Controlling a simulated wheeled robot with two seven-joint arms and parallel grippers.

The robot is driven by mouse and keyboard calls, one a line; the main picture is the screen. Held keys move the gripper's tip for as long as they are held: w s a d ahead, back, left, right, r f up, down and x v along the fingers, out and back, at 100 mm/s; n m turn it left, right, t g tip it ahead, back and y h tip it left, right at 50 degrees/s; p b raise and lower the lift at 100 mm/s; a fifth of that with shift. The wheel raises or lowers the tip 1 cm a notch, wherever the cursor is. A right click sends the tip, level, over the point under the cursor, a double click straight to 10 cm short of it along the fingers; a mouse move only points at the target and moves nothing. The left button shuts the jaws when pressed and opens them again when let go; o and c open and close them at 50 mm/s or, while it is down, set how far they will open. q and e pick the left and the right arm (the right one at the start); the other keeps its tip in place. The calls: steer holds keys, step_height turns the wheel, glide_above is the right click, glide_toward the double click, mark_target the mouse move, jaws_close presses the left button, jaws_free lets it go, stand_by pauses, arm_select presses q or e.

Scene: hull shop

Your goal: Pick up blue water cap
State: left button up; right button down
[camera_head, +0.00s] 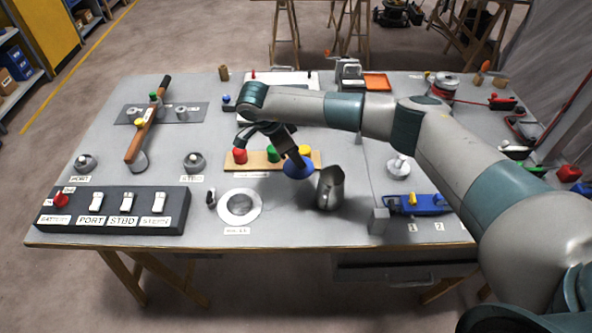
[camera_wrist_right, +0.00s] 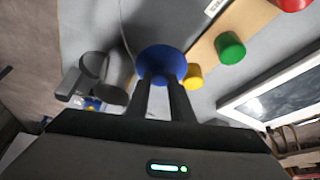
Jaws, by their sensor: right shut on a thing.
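The blue water cap (camera_head: 298,170) is round and shows at the tips of my right gripper (camera_head: 297,162), overlapping the front edge of a wooden board (camera_head: 262,167). In the right wrist view the cap (camera_wrist_right: 162,60) is between the two dark fingertips (camera_wrist_right: 161,84), which are shut on it. I cannot tell how far it is above the table. Red (camera_head: 239,156), green (camera_head: 272,154) and yellow (camera_head: 305,151) caps stand on the board. My left gripper is not in view.
A metal jug (camera_head: 330,188) stands close to the right of the cap. A round deck plate (camera_head: 240,207) lies front left of it. A switch panel (camera_head: 115,223) is at the table's front left. A blue tool with yellow parts (camera_head: 420,204) lies at the right.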

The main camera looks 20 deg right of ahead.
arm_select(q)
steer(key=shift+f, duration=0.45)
arm_select(e)
steer(key=shift+r, duration=1.15)
arm_select(q)
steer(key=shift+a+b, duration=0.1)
steer(key=shift+b, duration=0.2)
arm_select(e)
steer(key=shift+a, duration=0.1)
